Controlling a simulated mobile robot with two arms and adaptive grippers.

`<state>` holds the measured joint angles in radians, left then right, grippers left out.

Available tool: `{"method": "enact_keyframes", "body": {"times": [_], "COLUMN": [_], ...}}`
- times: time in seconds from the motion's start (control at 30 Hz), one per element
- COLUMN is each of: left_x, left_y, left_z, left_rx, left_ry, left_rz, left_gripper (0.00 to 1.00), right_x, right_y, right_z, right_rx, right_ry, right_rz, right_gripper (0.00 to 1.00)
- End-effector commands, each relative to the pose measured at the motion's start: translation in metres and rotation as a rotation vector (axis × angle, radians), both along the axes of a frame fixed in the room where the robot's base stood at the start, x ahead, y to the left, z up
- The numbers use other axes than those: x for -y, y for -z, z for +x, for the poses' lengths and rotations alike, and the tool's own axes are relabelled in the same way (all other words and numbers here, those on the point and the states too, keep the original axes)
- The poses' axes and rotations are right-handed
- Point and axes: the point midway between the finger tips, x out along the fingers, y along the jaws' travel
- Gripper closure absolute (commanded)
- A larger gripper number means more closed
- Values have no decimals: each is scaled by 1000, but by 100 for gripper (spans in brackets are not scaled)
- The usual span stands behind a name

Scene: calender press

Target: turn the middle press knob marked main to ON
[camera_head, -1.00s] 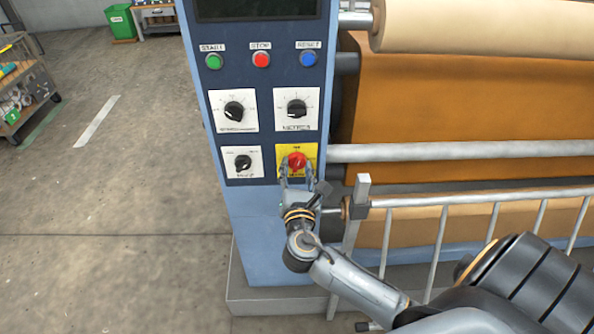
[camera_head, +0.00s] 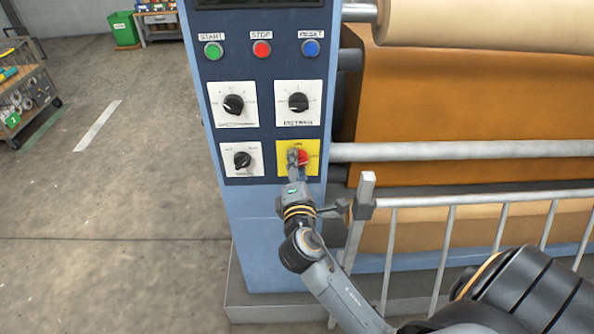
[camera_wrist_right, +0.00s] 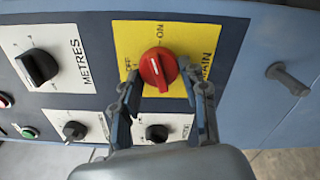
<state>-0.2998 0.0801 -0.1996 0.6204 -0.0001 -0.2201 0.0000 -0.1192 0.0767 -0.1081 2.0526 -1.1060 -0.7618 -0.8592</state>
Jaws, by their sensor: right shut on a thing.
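The main knob is red (camera_head: 303,156) on a yellow plate (camera_head: 312,168), at the lower right of the blue panel. In the right wrist view the knob (camera_wrist_right: 157,69) carries a short white line, running nearly up and down and tilted slightly. ON is printed above it there, OFF to its left, and MAIN to its right. My right gripper (camera_wrist_right: 160,84) is shut on the knob, one finger on each side. In the head view this gripper (camera_head: 297,158) partly covers the knob. My left gripper is not in view.
Black knobs, including the METRES knob (camera_head: 298,103), sit on white plates beside and above. Green, red and blue buttons (camera_head: 262,49) are higher up. A grey railing (camera_head: 455,199) and a roller (camera_head: 450,151) stand to the right.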

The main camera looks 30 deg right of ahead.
Motion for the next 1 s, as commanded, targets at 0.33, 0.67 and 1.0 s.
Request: {"method": "enact_keyframes", "body": {"times": [0.33, 0.67, 1.0], "left_x": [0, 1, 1], "left_y": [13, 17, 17], "left_z": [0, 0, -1], "left_rx": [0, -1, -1], "left_ry": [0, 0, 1], "left_rz": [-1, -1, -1], "left_gripper": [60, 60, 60], "right_x": [1, 1, 1], "right_y": [0, -2, -2], "right_z": [0, 0, 0], "right_rx": [127, 177, 183], "right_ry": [2, 3, 2], "right_rz": [204, 288, 298], "right_gripper": [88, 88, 88]}}
